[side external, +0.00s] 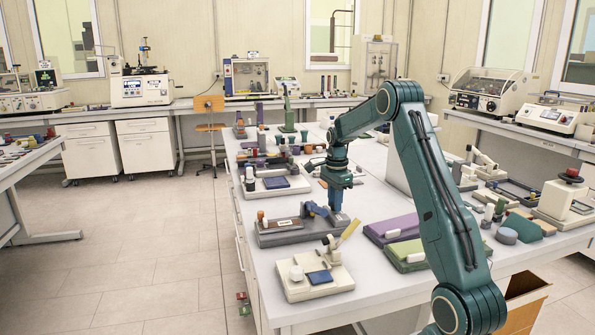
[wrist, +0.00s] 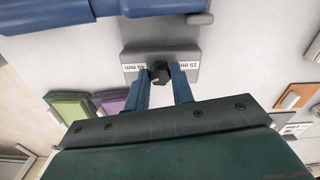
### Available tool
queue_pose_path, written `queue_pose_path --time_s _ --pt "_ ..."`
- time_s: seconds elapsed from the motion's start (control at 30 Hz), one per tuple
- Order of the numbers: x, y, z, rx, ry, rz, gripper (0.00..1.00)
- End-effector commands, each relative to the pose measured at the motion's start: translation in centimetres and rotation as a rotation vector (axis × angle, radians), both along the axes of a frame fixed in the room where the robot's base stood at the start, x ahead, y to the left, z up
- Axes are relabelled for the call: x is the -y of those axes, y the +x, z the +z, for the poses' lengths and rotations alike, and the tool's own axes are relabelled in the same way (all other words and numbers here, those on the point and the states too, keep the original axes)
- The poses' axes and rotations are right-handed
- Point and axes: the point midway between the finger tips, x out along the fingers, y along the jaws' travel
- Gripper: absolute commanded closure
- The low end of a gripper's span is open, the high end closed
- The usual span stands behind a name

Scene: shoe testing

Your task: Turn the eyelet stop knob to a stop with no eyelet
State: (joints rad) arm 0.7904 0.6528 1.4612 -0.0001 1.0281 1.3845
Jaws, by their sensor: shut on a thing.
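The knob (wrist: 158,73) is small, dark and faceted. It sits on a grey plate (wrist: 160,52) between two white labels in the wrist view. The right label (wrist: 184,66) seems to read 15 mm; the left label (wrist: 134,67) is upside down and seems to read 45 mm. My gripper (wrist: 161,74) has its two blue fingers shut on the knob from both sides. Which stop the knob points to is not clear. In the side view my gripper (side external: 338,208) reaches down at the grey device (side external: 285,236) with blue parts, and the knob is hidden there.
A blue bar (wrist: 60,14) crosses the top left of the wrist view. In the side view a cream fixture (side external: 315,284) stands in front, and purple (side external: 391,230) and green (side external: 407,254) blocks lie to the right. Several devices crowd the bench behind.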

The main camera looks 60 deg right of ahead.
Motion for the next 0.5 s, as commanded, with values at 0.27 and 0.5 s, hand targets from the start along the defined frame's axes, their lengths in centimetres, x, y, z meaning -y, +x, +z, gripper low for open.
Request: queue_pose_path --time_s 0.27,0.5 --pt "0.01 -0.03 0.06 0.0 0.0 0.262 0.99" --pt "0.02 -0.04 0.07 0.0 -0.001 0.49 0.99"
